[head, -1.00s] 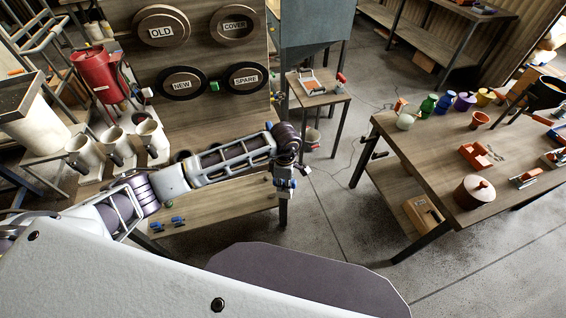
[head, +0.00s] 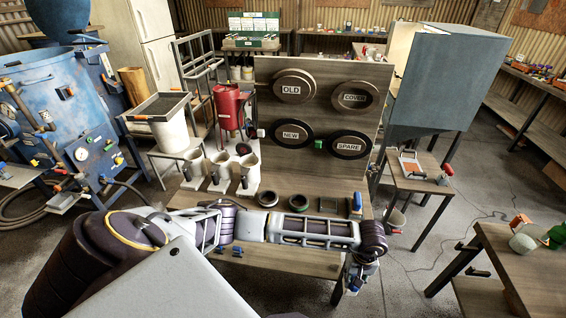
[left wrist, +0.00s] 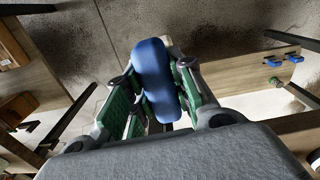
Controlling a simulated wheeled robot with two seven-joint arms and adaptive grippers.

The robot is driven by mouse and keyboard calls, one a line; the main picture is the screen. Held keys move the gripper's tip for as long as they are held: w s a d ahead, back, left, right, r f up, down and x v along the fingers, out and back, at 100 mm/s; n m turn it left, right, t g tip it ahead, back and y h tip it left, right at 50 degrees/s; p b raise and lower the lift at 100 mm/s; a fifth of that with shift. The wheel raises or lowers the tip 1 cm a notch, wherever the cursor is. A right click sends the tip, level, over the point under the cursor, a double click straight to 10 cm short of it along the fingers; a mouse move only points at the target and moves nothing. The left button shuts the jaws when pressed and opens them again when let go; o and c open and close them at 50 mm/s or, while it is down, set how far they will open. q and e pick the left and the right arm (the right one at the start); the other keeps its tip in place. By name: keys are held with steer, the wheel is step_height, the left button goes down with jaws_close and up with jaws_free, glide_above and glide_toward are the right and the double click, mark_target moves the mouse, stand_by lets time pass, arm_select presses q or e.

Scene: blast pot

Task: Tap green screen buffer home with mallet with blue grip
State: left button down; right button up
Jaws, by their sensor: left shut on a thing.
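My left gripper (head: 357,277) hangs past the front right corner of the wooden bench, at the end of my outstretched arm. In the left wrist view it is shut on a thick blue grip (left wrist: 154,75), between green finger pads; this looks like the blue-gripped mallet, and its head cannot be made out. A small green block (head: 318,145) sits on the upright board between the NEW and SPARE ovals and may be the green screen buffer; how far in it sits cannot be told. My right gripper is not in view.
A small side table (head: 420,175) stands right of the board. A larger table (head: 530,275) is at the lower right. Open floor lies between them.

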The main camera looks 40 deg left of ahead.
arm_select(q)
steer(key=m, duration=0.1)
steer(key=a+f+m, duration=0.1)
steer(key=shift+s+m, duration=0.35)
steer(key=shift+m, duration=0.05)
steer(key=a+f+m, duration=0.3)
steer(key=a+m, duration=0.1)
steer(key=a, duration=0.6)
steer(key=shift+s+a, duration=0.3)
steer(key=shift+s, duration=0.1)
steer(key=shift+r, duration=0.1)
